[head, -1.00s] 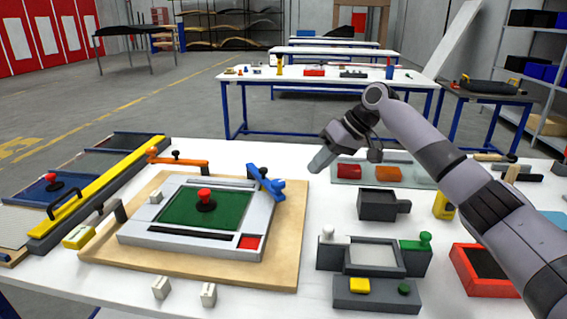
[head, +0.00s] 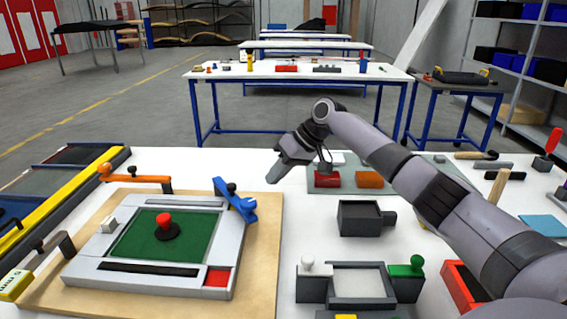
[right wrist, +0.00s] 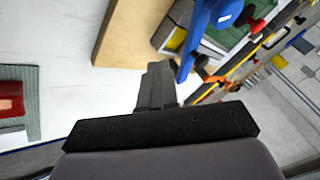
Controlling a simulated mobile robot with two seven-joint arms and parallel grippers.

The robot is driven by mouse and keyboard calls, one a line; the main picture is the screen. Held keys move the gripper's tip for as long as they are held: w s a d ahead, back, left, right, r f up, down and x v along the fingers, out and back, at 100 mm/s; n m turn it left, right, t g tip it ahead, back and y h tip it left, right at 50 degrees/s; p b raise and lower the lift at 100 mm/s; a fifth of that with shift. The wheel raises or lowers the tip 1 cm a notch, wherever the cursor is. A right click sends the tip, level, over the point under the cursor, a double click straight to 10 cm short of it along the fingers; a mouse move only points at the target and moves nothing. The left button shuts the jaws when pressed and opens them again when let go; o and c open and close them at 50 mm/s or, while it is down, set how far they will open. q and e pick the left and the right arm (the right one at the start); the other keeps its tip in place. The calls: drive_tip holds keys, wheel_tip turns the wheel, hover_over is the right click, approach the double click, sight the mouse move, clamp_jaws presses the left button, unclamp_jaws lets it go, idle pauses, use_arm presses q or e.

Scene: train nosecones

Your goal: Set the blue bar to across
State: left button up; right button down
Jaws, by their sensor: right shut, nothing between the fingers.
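The blue bar (head: 236,201) sits at the back right corner of the grey frame (head: 82,275) on the wooden board (head: 262,270). It slants from back left to front right, with a dark knob near its middle. It also shows at the top of the right wrist view (right wrist: 196,40). My right gripper (head: 271,180) is shut and empty, to the right of and behind the bar, apart from it. Its fingers show in the right wrist view (right wrist: 156,72), close to the bar in the picture. My left gripper is in no view.
An orange bar (head: 140,179) is at the frame's back left, and a red knob (head: 164,222) stands on the green panel (head: 128,243). A mat with red and orange blocks (head: 368,180) lies behind my right arm. A dark box (head: 358,218) stands right of the board.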

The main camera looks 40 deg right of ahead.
sight(232, 192)
drive_tip(key=x, duration=0.4)
drive_tip(key=shift+a+p, duration=0.5)
drive_tip(key=shift+a, duration=1.5)
drive_tip(key=shift+a, duration=0.15)
